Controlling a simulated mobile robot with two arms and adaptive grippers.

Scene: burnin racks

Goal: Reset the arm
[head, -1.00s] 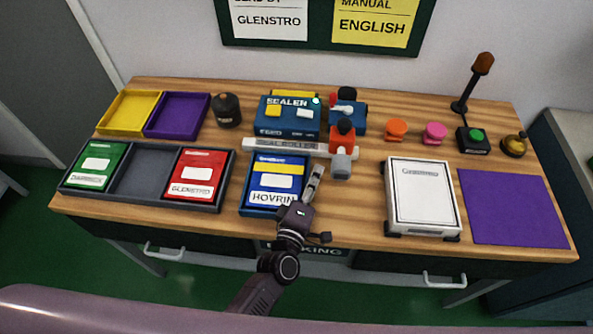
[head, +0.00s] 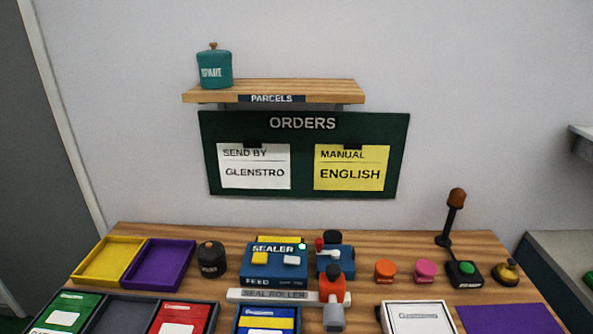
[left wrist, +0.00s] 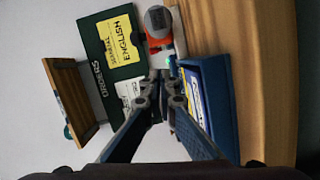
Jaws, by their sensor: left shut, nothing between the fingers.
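My left gripper (left wrist: 163,82) shows in the left wrist view with its fingers together and nothing between them. The blue tray (left wrist: 219,78) with a booklet lies to the right of the fingers in that view. The roller's orange-red part with its grey end (left wrist: 159,20) is beyond the fingertips. In the head view neither gripper shows. I cannot tell from these views whether the left gripper touches anything.
The sealer (head: 275,262), a dark pot (head: 211,259), a yellow tray (head: 100,262) and a purple tray (head: 157,265) stand on the wooden table. Orange (head: 385,271) and pink (head: 425,271) stamps stand right of the sealer. Above are the orders board (head: 303,190) and parcels shelf (head: 330,91).

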